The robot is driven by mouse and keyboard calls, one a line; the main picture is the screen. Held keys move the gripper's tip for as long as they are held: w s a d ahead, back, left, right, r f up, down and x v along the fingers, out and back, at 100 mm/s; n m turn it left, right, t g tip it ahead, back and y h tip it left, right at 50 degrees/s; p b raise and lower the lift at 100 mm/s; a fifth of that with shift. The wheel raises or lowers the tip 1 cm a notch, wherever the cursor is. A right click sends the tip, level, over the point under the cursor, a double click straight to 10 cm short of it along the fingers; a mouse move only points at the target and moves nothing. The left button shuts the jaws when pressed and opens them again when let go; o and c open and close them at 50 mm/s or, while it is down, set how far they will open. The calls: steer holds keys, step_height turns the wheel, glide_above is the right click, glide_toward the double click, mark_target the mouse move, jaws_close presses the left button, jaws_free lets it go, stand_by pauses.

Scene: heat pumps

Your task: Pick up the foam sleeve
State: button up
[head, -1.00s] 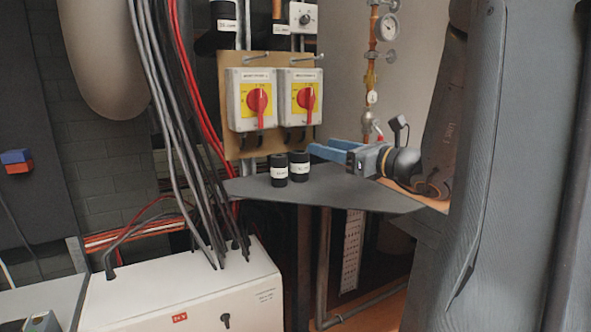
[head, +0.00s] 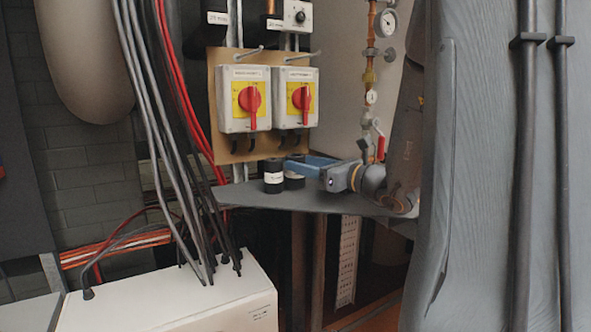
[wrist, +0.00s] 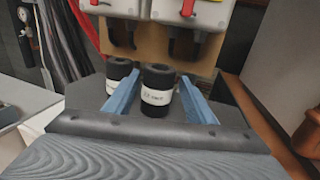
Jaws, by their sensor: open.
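Two black sleeves with white label bands stand upright side by side on a dark grey shelf (head: 330,202). The left sleeve (head: 273,177) is fully visible in the head view; the right sleeve (head: 294,182) is partly hidden by my blue fingers. My gripper (head: 297,164) reaches in from the right and is open. In the wrist view, the right sleeve (wrist: 157,92) stands between the two fingers of my gripper (wrist: 159,76), with a gap showing on the right. The left sleeve (wrist: 117,72) is outside, behind the left finger. The label text is too blurred to read surely.
Two switch boxes with red knobs (head: 244,99) (head: 295,97) hang on a board behind the shelf. Cables (head: 150,110) run down at left to a white cabinet (head: 170,300). A copper pipe with gauges (head: 369,75) stands behind my arm.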

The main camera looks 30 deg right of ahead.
mark_target(294, 160)
steer(key=shift+p+x, duration=0.75)
steer(key=shift+x, duration=1.25)
steer(key=shift+c, duration=0.3)
steer(key=c, duration=0.4)
steer(key=shift+r, duration=0.15)
